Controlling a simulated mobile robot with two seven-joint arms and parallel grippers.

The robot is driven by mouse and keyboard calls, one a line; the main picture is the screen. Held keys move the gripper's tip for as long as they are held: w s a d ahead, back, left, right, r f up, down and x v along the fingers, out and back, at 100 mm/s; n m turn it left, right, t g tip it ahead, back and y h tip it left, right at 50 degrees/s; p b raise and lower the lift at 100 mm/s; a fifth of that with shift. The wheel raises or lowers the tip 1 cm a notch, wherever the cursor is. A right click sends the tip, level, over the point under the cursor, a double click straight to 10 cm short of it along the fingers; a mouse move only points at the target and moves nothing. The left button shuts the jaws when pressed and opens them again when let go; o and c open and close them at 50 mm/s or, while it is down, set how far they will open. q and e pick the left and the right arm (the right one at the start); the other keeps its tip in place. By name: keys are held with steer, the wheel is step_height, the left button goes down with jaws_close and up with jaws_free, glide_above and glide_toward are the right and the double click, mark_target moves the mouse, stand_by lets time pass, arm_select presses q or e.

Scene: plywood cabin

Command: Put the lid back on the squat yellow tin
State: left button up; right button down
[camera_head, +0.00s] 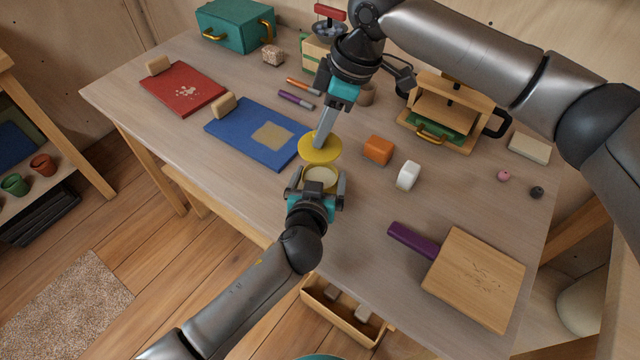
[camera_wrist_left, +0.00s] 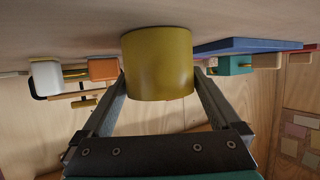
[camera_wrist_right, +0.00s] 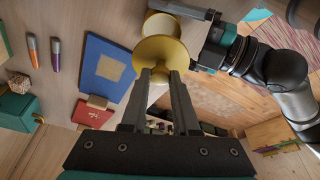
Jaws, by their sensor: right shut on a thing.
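The squat yellow tin (camera_head: 320,176) stands open on the table, its pale inside showing. It also shows in the left wrist view (camera_wrist_left: 157,64) and beyond the lid in the right wrist view (camera_wrist_right: 162,27). My left gripper (camera_head: 318,184) is open, with one finger on each side of the tin. The round yellow lid (camera_head: 318,149) is in my right gripper (camera_head: 319,143), which is shut on it from above. In the right wrist view the lid (camera_wrist_right: 160,52) is in the fingertips, apart from the tin and slightly to its far side.
A blue board (camera_head: 255,131) lies left of the tin. An orange block (camera_head: 378,150) and a white block (camera_head: 408,175) stand to its right. A wooden board with a purple handle (camera_head: 474,278) lies at the front right. An open drawer (camera_head: 342,317) juts out below the table's front edge.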

mark_target(324, 146)
arm_select(q)
jaws_close()
arm_select(e)
steer(key=shift+f, duration=2.5)
